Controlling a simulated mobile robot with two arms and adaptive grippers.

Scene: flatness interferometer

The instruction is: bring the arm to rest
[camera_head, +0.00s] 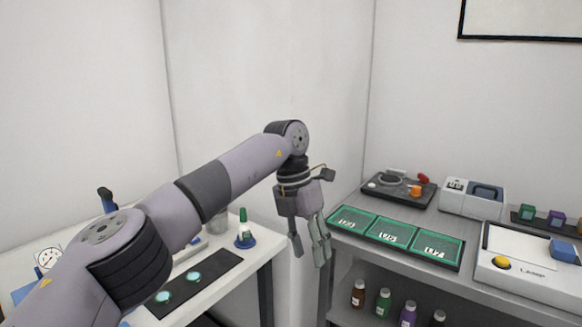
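My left arm comes in from the lower left and reaches across to the middle of the picture. My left gripper (309,250) hangs from it, pointing down, in front of the gap between the white table and the grey bench. Its fingers are apart, with nothing visible between them. It is just left of the tray with green squares and appears clear of it. My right gripper is not in view.
The white table (262,257) bears a dark strip (215,274) with teal discs and a green-handled tool on a blue base (244,238). The grey bench (345,238) holds a tray of labelled green squares (393,235), instruments and a white device (530,262). Bottles stand below.

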